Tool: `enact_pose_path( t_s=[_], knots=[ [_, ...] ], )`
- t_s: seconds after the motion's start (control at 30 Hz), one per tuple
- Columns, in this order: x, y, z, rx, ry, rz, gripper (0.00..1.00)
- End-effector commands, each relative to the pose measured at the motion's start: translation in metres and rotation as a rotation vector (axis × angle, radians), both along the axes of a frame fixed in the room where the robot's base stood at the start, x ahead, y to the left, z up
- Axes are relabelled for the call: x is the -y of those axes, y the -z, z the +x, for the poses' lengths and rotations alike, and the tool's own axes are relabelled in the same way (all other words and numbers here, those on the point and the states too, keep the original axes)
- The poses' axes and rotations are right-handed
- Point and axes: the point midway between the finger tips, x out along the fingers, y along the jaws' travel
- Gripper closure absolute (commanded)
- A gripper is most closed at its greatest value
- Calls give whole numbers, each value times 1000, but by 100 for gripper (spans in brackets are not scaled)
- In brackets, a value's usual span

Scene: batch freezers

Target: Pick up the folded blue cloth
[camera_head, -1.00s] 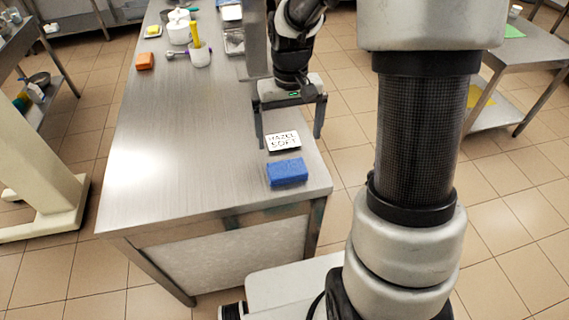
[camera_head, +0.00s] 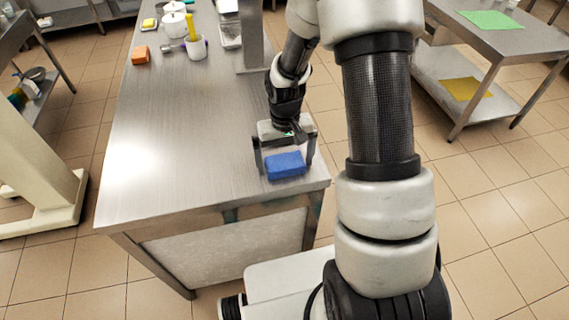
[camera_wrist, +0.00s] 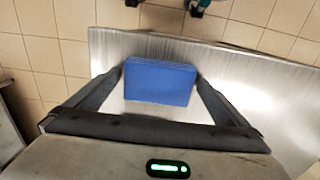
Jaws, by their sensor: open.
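The folded blue cloth (camera_head: 286,165) is a small thick rectangular block lying on the steel table near its front right corner. My gripper (camera_head: 285,168) is open and points down over the cloth, one finger on each side of it in the head view. In the wrist view the cloth (camera_wrist: 160,83) lies between the two spread fingertips (camera_wrist: 160,78), which are near its left and right ends. I cannot tell whether the fingertips touch it.
The steel table (camera_head: 180,130) is bare on its left and middle. At its far end stand an orange block (camera_head: 140,55), a white cup with a yellow-handled tool (camera_head: 196,47) and white pots (camera_head: 174,24). A side table (camera_head: 500,40) with a green sheet stands at right.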

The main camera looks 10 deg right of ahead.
Motion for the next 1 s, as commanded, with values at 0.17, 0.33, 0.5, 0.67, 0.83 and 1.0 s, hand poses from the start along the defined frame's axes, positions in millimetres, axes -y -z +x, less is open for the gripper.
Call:
enact_pose_path(
  t_s=[0.17, 0.33, 0.5, 0.67, 0.83, 1.0],
  knots=[
    [0, 0, 0, 1, 0, 0, 0],
    [0, 0, 0, 1, 0, 0, 27],
    [0, 0, 0, 1, 0, 0, 40],
    [0, -3, 1, 2, 0, 0, 40],
    [0, -26, 2, 6, 1, 0, 40],
    [0, -62, 2, 7, 0, -1, 40]
  ],
)
